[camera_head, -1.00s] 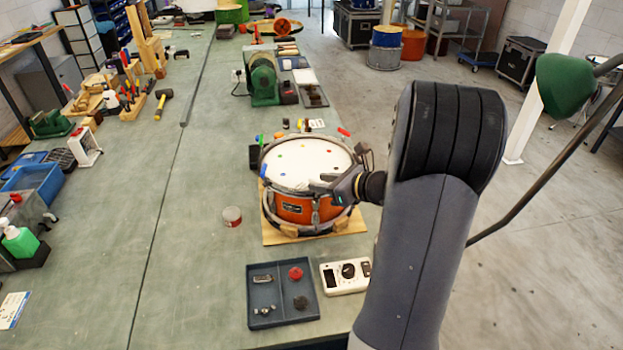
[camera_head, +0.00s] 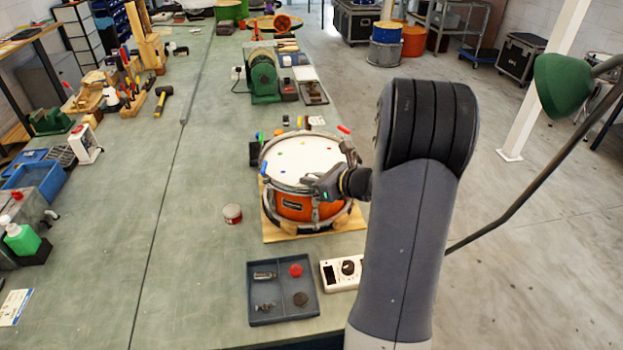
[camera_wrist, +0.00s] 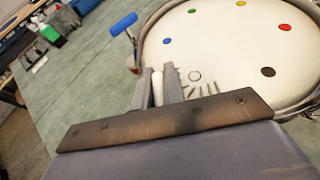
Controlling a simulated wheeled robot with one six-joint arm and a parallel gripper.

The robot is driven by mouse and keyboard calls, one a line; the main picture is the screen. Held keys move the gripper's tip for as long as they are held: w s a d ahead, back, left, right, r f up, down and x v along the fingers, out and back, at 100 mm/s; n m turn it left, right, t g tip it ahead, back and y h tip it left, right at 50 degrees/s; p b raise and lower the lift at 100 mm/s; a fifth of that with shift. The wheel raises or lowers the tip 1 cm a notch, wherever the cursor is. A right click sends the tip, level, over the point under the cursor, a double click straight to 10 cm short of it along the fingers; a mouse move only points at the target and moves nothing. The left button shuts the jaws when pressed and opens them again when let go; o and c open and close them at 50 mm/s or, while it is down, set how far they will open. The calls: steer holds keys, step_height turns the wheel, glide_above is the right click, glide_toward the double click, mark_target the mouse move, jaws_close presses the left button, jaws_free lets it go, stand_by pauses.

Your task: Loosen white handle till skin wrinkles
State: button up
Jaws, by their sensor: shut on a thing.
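The orange drum (camera_head: 295,207) lies on a wooden board with its white skin (camera_head: 305,158) facing up. My gripper (camera_head: 312,183) is at the drum's near right rim. In the wrist view, my gripper (camera_wrist: 158,90) is shut on the white handle (camera_wrist: 157,87), which shows as a pale strip between the fingers. On the skin (camera_wrist: 225,50) beside the fingers are several short dark lines like wrinkles (camera_wrist: 205,90) and a small drawn ring. The lower part of the handle is hidden by my gripper.
A blue handle (camera_wrist: 122,24) stands at the rim, left of the skin. Several coloured dots lie around the skin's edge. A grey tray (camera_head: 283,312) with small parts, a white meter (camera_head: 340,273) and a round tin (camera_head: 232,214) are near the drum.

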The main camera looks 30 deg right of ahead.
steer(key=shift+y, duration=0.3)
jaws_close()
steer(key=shift+s+a+n+g+y, duration=0.1)
steer(key=shift+n+g+y, duration=0.4)
steer(key=shift+n+y, duration=0.3)
steer(key=o, duration=0.7)
jaws_free()
steer(key=b+v, duration=0.1)
steer(key=v, duration=0.9)
steer(key=shift+s+r+b, duration=0.25)
steer(key=shift+s+b, duration=0.05)
steer(key=shift+b, duration=0.05)
